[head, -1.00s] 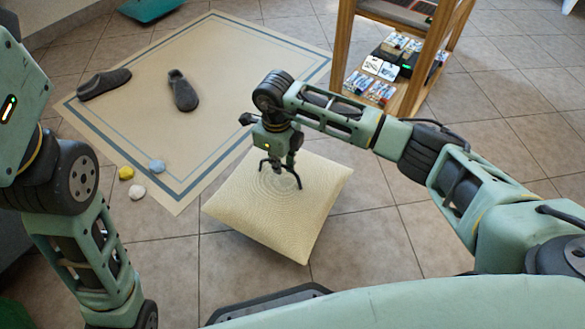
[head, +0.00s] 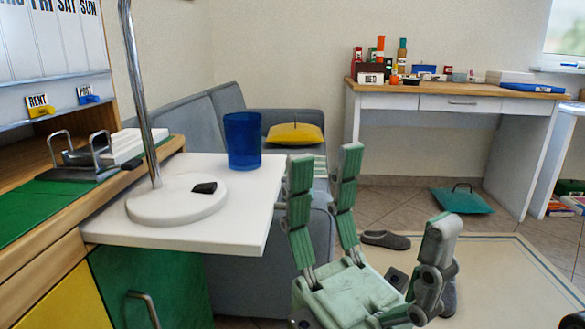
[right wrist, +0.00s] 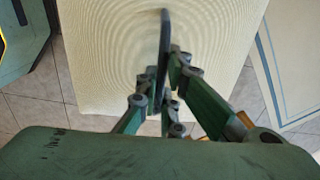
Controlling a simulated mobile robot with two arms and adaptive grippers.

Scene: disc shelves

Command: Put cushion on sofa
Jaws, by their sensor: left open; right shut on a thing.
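The cream cushion (right wrist: 110,50) fills much of the right wrist view, close below my right gripper (right wrist: 168,85). The right gripper's fingers are shut around a thin dark strip on the cushion's top, apparently its handle. Neither this cushion nor the right gripper shows in the head view. The grey sofa (head: 192,127) stands against the back wall, partly hidden by a white side shelf. A yellow cushion (head: 295,134) lies on its far end. My left gripper (head: 375,205) is open and empty, in front of the sofa's right part.
A white shelf (head: 240,208) carries a blue cup (head: 242,140) and a lamp base (head: 178,202). A white desk (head: 440,103) stands at the back right. A teal pad (head: 462,200) and a dark slipper (head: 386,239) lie low. Floor shows around the beige mat (head: 510,270).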

